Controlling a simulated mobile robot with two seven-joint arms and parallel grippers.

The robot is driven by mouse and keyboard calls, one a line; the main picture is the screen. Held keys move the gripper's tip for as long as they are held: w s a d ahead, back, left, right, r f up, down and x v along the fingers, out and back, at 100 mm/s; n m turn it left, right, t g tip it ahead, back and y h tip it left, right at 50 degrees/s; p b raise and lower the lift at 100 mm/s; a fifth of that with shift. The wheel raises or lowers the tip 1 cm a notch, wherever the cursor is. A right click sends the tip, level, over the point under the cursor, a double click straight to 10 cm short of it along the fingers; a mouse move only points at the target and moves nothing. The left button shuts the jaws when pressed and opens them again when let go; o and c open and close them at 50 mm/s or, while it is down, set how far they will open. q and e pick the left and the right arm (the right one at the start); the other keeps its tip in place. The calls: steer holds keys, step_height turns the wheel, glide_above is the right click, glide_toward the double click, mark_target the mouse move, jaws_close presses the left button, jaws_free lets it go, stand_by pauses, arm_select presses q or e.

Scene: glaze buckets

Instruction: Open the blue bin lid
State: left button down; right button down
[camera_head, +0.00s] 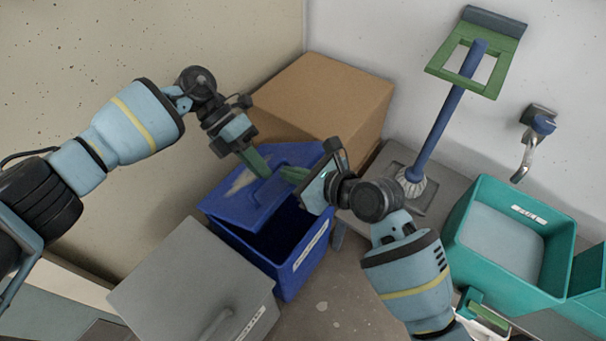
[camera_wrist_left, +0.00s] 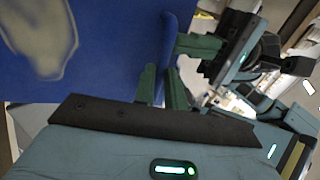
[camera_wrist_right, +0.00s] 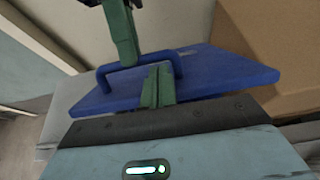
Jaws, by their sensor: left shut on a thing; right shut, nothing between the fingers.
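The blue bin (camera_head: 302,262) stands on the floor in the middle of the head view. Its blue lid (camera_head: 235,210) is tilted up, and the dark inside shows through the gap on the right. A pale worn patch marks the lid, also seen in the left wrist view (camera_wrist_left: 105,60). A blue handle (camera_wrist_right: 104,80) shows on the lid in the right wrist view. My left gripper (camera_head: 262,166) is shut on the lid at its handle side. My right gripper (camera_head: 291,174) is shut and empty beside the left fingers, close to the lid; its fingers (camera_wrist_right: 157,85) overlap the handle.
A cardboard box (camera_head: 330,95) stands behind the bin. A grey bin (camera_head: 185,275) stands in front left. Teal bins (camera_head: 510,285) stand at the right. A blue-handled brush (camera_head: 450,115) stands on a grey surface, with a wall tap (camera_head: 530,140) nearby.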

steer(key=shift+w+a, duration=0.1)
steer(key=shift+a, duration=0.05)
steer(key=shift+w+a+r, duration=0.25)
steer(key=shift+a+r, duration=0.2)
steer(key=shift+r, duration=0.15)
arm_select(q)
steer(key=shift+s+d, duration=0.1)
arm_select(e)
steer(key=shift+r, duration=0.1)
arm_select(q)
steer(key=c, duration=1.5)
jaws_free()
steer(key=shift+o, duration=0.2)
